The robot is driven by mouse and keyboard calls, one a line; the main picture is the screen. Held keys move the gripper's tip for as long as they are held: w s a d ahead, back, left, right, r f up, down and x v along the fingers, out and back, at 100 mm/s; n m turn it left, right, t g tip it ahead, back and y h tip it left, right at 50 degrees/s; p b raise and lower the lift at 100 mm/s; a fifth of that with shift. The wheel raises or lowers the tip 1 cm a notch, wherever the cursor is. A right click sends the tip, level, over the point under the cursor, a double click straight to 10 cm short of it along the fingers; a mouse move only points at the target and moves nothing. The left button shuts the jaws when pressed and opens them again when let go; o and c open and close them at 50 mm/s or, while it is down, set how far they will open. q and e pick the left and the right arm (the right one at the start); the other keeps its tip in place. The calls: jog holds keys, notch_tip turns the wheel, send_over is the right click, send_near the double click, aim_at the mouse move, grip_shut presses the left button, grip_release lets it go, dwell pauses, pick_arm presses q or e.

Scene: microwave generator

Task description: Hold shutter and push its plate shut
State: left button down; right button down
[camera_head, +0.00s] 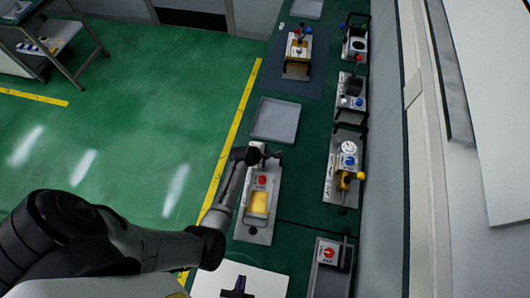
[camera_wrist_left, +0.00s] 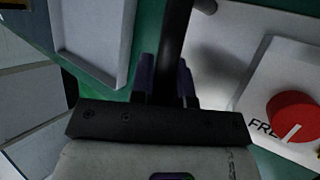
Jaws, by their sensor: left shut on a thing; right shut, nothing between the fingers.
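A grey-white unit (camera_head: 247,229) with a red knob (camera_head: 262,181) and a yellow part (camera_head: 259,202) stands on the green bench; I cannot tell for sure that it is the shutter. My left gripper (camera_head: 274,157) is at its far end, shut on a black bar (camera_wrist_left: 176,35). In the left wrist view the bar runs between the dark fingers (camera_wrist_left: 168,85), with a red knob (camera_wrist_left: 294,115) to the right. My right gripper (camera_head: 238,288) is shut and empty at the bottom edge, over a white surface. No separate shutter plate can be made out.
A grey tray (camera_head: 276,120) lies just beyond the left gripper. The wall bounds the right. Green floor is open to the left.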

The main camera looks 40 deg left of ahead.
pick_arm(q)
jog(key=shift+s+f, duration=0.1)
jog(key=shift+f, duration=0.05)
jog(key=c, duration=1.3)
grip_release()
jog(key=shift+o, duration=1.4)
